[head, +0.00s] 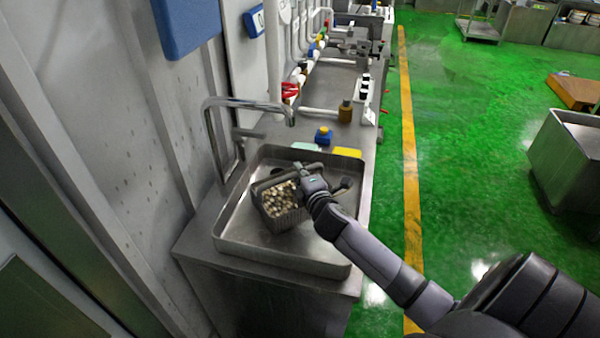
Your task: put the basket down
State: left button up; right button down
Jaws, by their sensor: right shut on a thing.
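The basket (284,219) is a small grey container full of pale and brown pieces. It is in the metal sink tray (235,258), left of the tray's middle. It looks slightly tilted, and I cannot tell whether its bottom touches the tray floor. My right gripper (300,179) is at the basket's upper right edge and is shut on it, near its handle. The fingertips are partly hidden by the gripper body and wrist. My left gripper is not in view.
A metal faucet (250,103) arches over the tray's back left. A yellow sponge (348,152), a blue-topped item (323,136) and a brown bottle (345,111) stand behind the tray. The wall is close on the left. Green floor (460,150) is open to the right.

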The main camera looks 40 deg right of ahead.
jog(key=c, duration=2.1)
grip_release()
jog(key=shift+f, duration=0.15)
jog(key=o, duration=0.5)
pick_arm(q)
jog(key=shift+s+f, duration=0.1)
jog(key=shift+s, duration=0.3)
pick_arm(e)
jog(key=shift+s, duration=0.15)
pick_arm(q)
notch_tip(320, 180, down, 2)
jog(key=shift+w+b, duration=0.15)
jog(key=shift+b, duration=0.85)
pick_arm(e)
jog(key=v, duration=1.1)
jog(key=shift+s+r, duration=0.35)
jog(key=shift+a, duration=0.15)
